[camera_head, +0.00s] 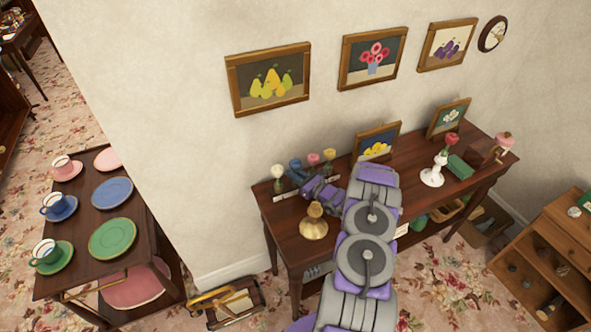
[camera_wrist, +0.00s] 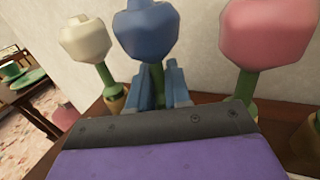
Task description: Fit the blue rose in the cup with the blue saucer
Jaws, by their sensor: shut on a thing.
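The blue rose (camera_wrist: 147,29) stands upright in the middle of the wrist view, between a white rose and a pink rose. My gripper (camera_wrist: 160,85) is shut on its green stem, just below the bloom. In the head view my gripper (camera_head: 303,172) is over the left end of the long table, and the blue rose is hard to make out there. The cup with the blue saucer (camera_head: 54,204) is on the dark trolley at the left, well away from my gripper. The blue saucer (camera_head: 70,208) is under that blue cup.
A white rose (camera_wrist: 87,38) and a pink rose (camera_wrist: 265,33) flank my gripper closely. A brass bell-shaped object (camera_head: 313,222) stands in front on the table. The trolley (camera_head: 82,238) also holds pink and green cups with saucers, and several plates.

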